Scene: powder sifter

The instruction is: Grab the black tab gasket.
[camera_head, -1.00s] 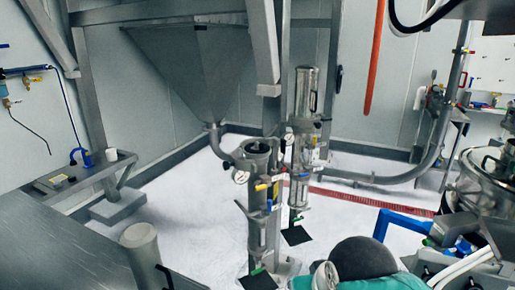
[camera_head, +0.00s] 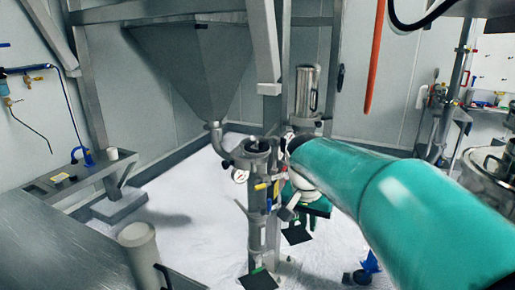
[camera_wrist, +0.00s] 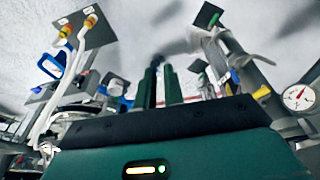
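I cannot tell for certain which thing is the black tab gasket. Two flat black squares show low in the head view: one (camera_head: 297,235) just below my gripper, and one with a green edge (camera_head: 258,280) at the foot of the metal column. Similar black pieces with green marks show in the wrist view, one at the top (camera_wrist: 208,14) and a smaller one (camera_wrist: 197,67). My gripper (camera_head: 308,207) is beside the column's valves, partly hidden by my teal arm. In the wrist view its two dark fingers (camera_wrist: 160,72) stand close together, with nothing clearly held.
A metal column with an open top (camera_head: 258,148), a gauge (camera_head: 240,176) and coloured valve handles stands left of my arm. A steel hopper (camera_head: 190,75) is behind. A bench (camera_head: 75,180) is at left. An orange hose (camera_head: 374,60) hangs behind my arm. White floor lies between.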

